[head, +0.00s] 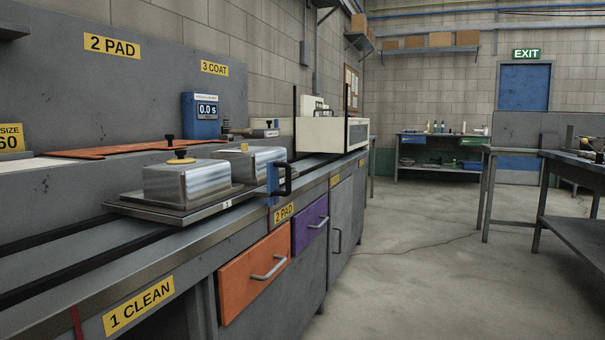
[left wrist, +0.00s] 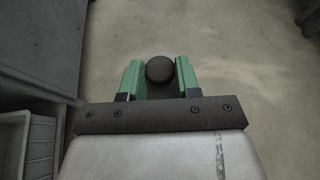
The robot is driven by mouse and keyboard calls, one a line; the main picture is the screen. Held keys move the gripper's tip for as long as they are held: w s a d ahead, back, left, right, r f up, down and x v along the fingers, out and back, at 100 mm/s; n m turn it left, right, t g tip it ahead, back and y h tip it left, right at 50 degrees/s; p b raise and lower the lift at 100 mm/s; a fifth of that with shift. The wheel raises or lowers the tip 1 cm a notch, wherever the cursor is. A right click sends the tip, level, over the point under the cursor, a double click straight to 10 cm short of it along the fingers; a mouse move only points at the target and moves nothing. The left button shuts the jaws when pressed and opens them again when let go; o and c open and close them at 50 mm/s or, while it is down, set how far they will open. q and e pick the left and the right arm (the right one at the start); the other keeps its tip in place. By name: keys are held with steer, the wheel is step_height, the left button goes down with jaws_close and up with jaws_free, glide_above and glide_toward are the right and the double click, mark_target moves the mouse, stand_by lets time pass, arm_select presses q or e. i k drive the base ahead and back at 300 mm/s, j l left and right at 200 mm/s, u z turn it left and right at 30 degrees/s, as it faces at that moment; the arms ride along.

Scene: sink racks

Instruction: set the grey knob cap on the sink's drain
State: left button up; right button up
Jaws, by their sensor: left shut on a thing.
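In the left wrist view my left gripper (left wrist: 159,64) has two green fingers, shut on a dark grey round knob (left wrist: 159,71), which looks like the knob cap. The knob sits between the fingers; whatever is below it is hidden. Bare concrete floor shows beyond the fingers. My grippers are not in the head view, and my right gripper shows in neither view. I cannot make out a sink or a drain in either view.
In the head view a long grey bench (head: 230,205) runs along the left wall. It bears a tray (head: 130,209) with metal boxes, and a white machine (head: 335,135). The floor (head: 410,240) to the right is clear. A white slatted bin (left wrist: 25,145) is close in the left wrist view.

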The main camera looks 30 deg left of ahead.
mark_target(247, 162)
steer(key=i+u, duration=0.2)
steer(key=i, duration=0.3)
steer(key=i+l+u, duration=0.25)
steer(key=i, duration=0.2)
steer(key=i+l+u, duration=0.2)
steer(key=i, duration=0.3)
steer(key=i+l+u, duration=0.25)
steer(key=i, duration=0.2)
